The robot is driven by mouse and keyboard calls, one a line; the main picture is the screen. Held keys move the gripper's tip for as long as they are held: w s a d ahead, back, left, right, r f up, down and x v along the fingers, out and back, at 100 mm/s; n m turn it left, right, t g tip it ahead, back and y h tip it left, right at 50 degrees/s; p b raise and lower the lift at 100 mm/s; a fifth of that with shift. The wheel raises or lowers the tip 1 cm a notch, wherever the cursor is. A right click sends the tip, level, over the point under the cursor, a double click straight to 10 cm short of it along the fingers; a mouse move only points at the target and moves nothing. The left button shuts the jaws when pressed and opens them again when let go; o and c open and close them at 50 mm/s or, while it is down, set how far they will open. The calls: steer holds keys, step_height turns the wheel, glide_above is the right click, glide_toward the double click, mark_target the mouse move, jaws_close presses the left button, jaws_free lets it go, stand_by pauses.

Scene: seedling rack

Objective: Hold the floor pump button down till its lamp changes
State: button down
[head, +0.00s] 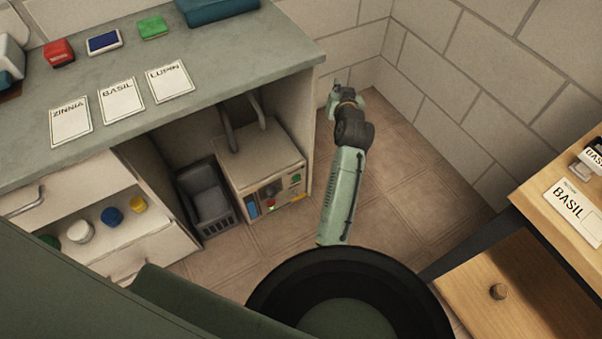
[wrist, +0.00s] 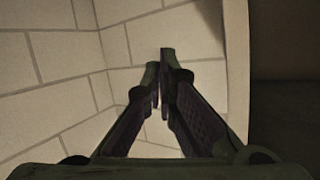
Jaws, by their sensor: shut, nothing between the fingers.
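The floor pump (head: 255,155) is a beige box with grey pipes on top, standing in the open bay under the bench. Its front panel faces the floor area and carries a green round part (head: 296,179), a red part (head: 271,204), a dark dial and a blue patch. I cannot tell which is the button and which the lamp. My gripper (head: 336,86) is beyond the bench's right end, near the wall corner, away from the panel. In the wrist view my gripper (wrist: 163,68) is shut and empty, against wall blocks. The pump panel is not visible there.
The bench's right side panel (head: 310,130) stands between my gripper and the pump bay. A dark grey bin (head: 207,200) stands left of the pump. Open drawers are further left. A wooden table (head: 540,195) is at the right. Tiled floor (head: 395,170) is clear between.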

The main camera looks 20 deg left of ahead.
steer(key=s+a+f+g, duration=0.1)
steer(key=s+f, duration=0.1)
steer(key=f, duration=0.5)
steer(key=s+a+f+g, duration=0.1)
steer(key=s+f, duration=0.1)
steer(key=f, duration=0.6)
steer(key=s+a+f+g+y, duration=0.1)
steer(key=s+f+g, duration=0.1)
steer(key=f, duration=0.6)
steer(key=shift+a+f, duration=0.1)
steer(key=g, duration=0.2)
glide_toward(297, 178)
step_height(297, 178, up, 2)
steer(key=w+d, duration=0.2)
steer(key=w, duration=0.1)
steer(key=s+d+f+m, duration=0.1)
steer(key=s+d+f, duration=0.1)
steer(key=s+f, duration=0.4)
step_height(297, 178, down, 3)
steer(key=shift+s+d+r+g, duration=0.1)
steer(key=shift+s+d+g, duration=0.2)
steer(key=shift+d+g, duration=0.1)
steer(key=w+a+b, duration=0.1)
steer(key=w+a, duration=0.4)
steer(key=a, duration=0.2)
steer(key=shift+w, duration=0.3)
steer(key=shift+b, duration=0.3)
